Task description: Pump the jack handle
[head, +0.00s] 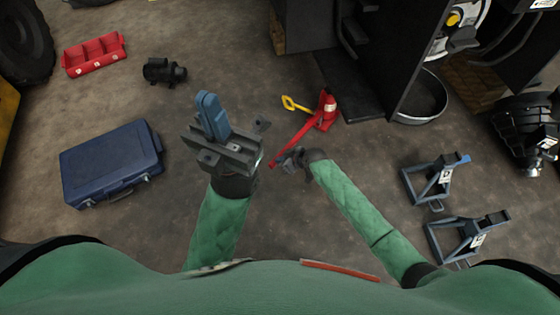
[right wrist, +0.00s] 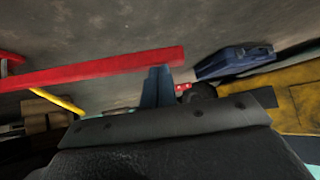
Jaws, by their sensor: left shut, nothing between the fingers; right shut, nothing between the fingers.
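The red jack (head: 326,108) stands on the floor near the middle of the head view. Its long red jack handle (head: 296,142) slants down toward the lower left, and it crosses the right wrist view (right wrist: 90,73) nearly level. My right gripper (head: 284,158) is shut and empty beside the handle's free end. In the right wrist view its blue fingers (right wrist: 157,84) overlap the handle near that end; I cannot tell whether they touch it. My left gripper (head: 208,112) is shut and empty, left of the handle, with its blue fingers together.
A yellow bar (head: 294,104) sticks out beside the jack. A blue case (head: 108,160), a red tray (head: 93,55) and a black part (head: 163,71) lie at left. Blue-grey stands (head: 435,180) are at right. The forklift frame (head: 352,70) and a round pan (head: 420,110) lie behind.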

